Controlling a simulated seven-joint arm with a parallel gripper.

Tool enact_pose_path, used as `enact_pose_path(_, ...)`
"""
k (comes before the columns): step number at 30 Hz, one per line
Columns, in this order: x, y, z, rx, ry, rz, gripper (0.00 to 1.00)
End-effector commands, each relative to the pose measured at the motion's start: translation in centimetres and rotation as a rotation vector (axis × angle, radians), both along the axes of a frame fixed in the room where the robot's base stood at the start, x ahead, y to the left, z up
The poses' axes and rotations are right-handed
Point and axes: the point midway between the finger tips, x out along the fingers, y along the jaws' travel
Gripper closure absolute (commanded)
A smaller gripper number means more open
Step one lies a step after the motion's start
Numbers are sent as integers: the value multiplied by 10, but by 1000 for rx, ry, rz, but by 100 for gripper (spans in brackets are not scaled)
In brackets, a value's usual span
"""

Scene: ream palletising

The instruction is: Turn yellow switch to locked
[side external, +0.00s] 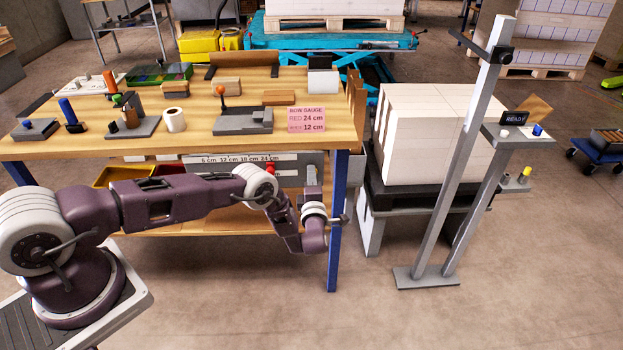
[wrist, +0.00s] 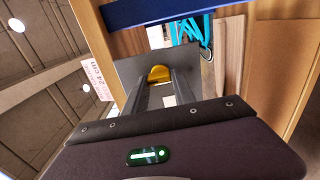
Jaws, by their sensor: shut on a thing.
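The yellow switch (wrist: 158,74) shows in the wrist view as a rounded yellow knob on a grey panel (wrist: 128,72). My gripper (wrist: 159,84) reaches toward the panel, with its two dark fingers on either side of the knob and shut on it. In the side view my gripper (side external: 312,178) is below the right end of the tabletop, by a grey box (side external: 290,172). The switch is hidden there. I cannot read any locked mark or tell the switch's setting.
The wooden table (side external: 200,95) stands above my gripper, with a blue leg (side external: 335,225) close to its right. A red knob (side external: 270,169) sits left of it. A white ream stack (side external: 425,130) and a grey post stand (side external: 460,170) are further right.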

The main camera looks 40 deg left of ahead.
Motion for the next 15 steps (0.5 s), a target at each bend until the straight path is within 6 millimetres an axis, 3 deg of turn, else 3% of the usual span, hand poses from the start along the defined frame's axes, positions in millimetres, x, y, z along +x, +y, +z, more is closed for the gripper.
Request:
enact_pose_path(12, 0, 0, 0, -6, -4, 0, 100)
enact_pose_path(13, 0, 0, 0, -6, -4, 0, 63)
enact_pose_path(15, 0, 0, 0, -6, -4, 0, 49)
